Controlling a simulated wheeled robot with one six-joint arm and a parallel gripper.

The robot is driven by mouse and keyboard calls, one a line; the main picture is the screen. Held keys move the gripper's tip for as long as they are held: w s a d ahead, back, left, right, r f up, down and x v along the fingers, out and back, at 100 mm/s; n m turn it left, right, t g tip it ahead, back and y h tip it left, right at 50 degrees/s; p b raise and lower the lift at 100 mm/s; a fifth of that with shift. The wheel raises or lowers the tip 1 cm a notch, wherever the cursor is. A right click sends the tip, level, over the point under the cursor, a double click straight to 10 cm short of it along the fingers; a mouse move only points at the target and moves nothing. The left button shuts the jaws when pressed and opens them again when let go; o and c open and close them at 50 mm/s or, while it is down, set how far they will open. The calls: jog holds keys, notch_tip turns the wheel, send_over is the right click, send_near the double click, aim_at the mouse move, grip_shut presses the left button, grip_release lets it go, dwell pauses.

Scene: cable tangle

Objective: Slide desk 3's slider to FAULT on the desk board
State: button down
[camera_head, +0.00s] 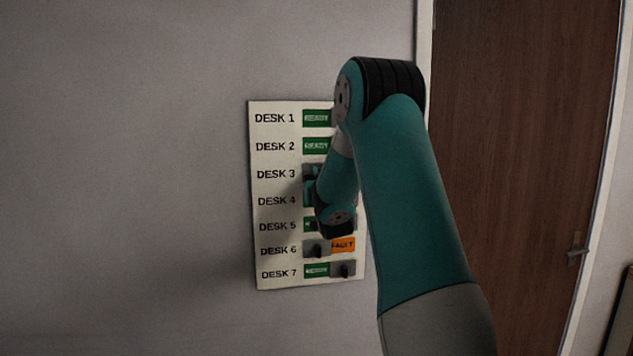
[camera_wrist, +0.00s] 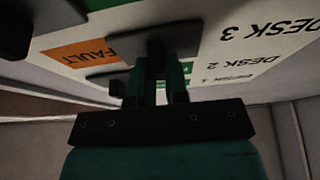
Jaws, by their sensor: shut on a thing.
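The desk board (camera_head: 264,215) is a pale panel on the wall with rows labelled DESK 1 to DESK 7. In the wrist view the board appears upside down. Desk 3's slider (camera_wrist: 188,40) is a grey plate with a dark knob, at the label end of its row. The orange FAULT field (camera_wrist: 72,54) shows uncovered beside it, on the side away from the DESK 3 label (camera_wrist: 245,27). My gripper (camera_wrist: 158,72) is shut on the slider's knob. In the head view my arm hides most of the desk 3 row.
Desk 2's slider knob (camera_wrist: 117,88) is close to my fingers, and another dark knob (camera_wrist: 25,30) stands at the wrist view's upper left. Desk 6's slider (camera_head: 316,249) and desk 7's slider (camera_head: 343,269) protrude below. A brown door (camera_head: 530,130) is to the right.

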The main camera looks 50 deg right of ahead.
jog(key=shift+a, duration=0.1)
jog(key=c, duration=1.1)
grip_release()
jog(key=shift+w+a, duration=0.15)
jog(key=shift+b+v, duration=7.35)
jog(key=shift+v, duration=1.3)
